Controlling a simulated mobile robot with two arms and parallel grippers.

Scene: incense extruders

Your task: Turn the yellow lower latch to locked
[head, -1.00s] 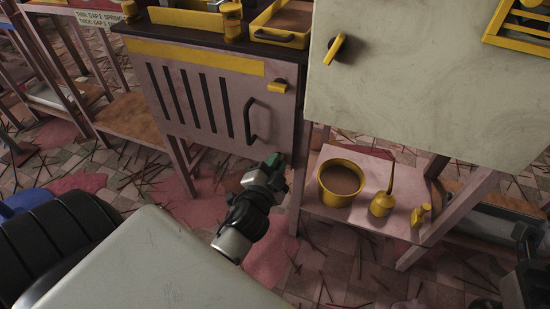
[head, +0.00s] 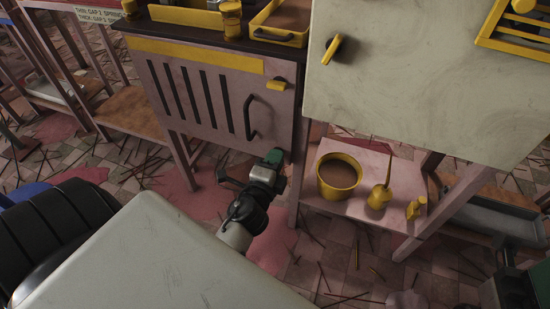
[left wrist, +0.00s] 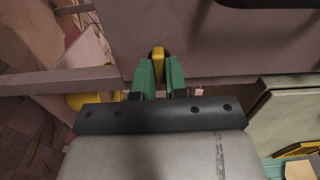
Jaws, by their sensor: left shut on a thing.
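The yellow lower latch (left wrist: 158,65) is at the bottom edge of the pink cabinet door (head: 185,100). In the left wrist view its handle stands upright in the picture, between the green fingers of my left gripper (left wrist: 159,74), which is shut on it. In the head view my left gripper (head: 272,160) is at the door's lower right corner and hides the latch. The yellow upper latch (head: 277,85) is at the door's upper right, with its handle pointing sideways. My right gripper (head: 512,287) shows partly at the lower right edge; its fingers are unclear.
A black door handle (head: 250,118) is above my left gripper. To the right, a low shelf (head: 355,208) holds a yellow pot (head: 338,190), a yellow oil can (head: 379,198) and a small yellow item (head: 416,208). A pale panel (head: 420,90) with a yellow latch (head: 332,48) overhangs it.

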